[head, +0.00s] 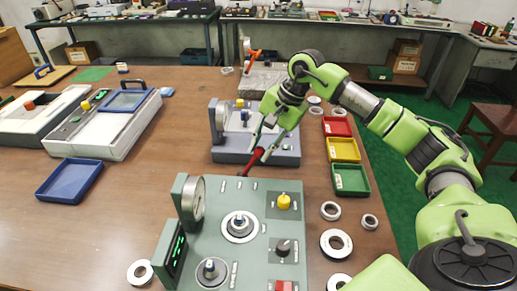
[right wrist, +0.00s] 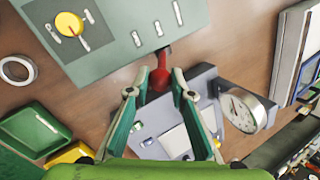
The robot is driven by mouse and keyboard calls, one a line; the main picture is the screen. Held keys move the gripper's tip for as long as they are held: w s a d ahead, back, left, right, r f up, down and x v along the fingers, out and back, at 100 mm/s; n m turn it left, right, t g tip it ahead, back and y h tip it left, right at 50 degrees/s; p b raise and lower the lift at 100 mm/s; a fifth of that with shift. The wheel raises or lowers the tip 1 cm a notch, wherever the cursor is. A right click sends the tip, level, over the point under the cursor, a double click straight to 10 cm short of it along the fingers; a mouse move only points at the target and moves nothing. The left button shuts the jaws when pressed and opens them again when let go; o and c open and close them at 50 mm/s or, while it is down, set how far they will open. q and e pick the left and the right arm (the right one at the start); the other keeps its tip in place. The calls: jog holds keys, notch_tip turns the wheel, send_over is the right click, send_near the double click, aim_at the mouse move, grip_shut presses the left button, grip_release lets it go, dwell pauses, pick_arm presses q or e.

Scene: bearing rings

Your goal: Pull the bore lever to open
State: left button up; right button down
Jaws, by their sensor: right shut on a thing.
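The bore lever is a red handle (head: 252,162) at the far edge of the grey-green gauge machine (head: 262,262). It also shows in the right wrist view as a red lever (right wrist: 160,74) sticking out from the machine's edge. My right gripper (head: 264,150) reaches in from the right and is shut on the red lever. The machine bears a dial gauge (head: 195,196), a yellow knob (head: 284,201) and a central ring seat (head: 240,224). My left gripper is not in view.
A second gauge device (head: 255,153) stands just behind the lever. Red (head: 337,126), yellow (head: 343,149) and green (head: 351,180) trays line the right, with several loose rings nearby. A blue tray (head: 69,180) lies left; the tabletop around it is clear.

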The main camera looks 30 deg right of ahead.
jog(key=shift+s+d+f, duration=0.35)
jog(key=shift+f, duration=0.2)
jog(key=c, duration=2.1)
grip_release()
jog(key=o, duration=0.3)
jog(key=shift+d, duration=0.1)
jog(key=shift+d+r, duration=0.1)
jog(key=shift+r, duration=0.1)
jog(key=v, duration=1.2)
jog(key=shift+w, duration=0.15)
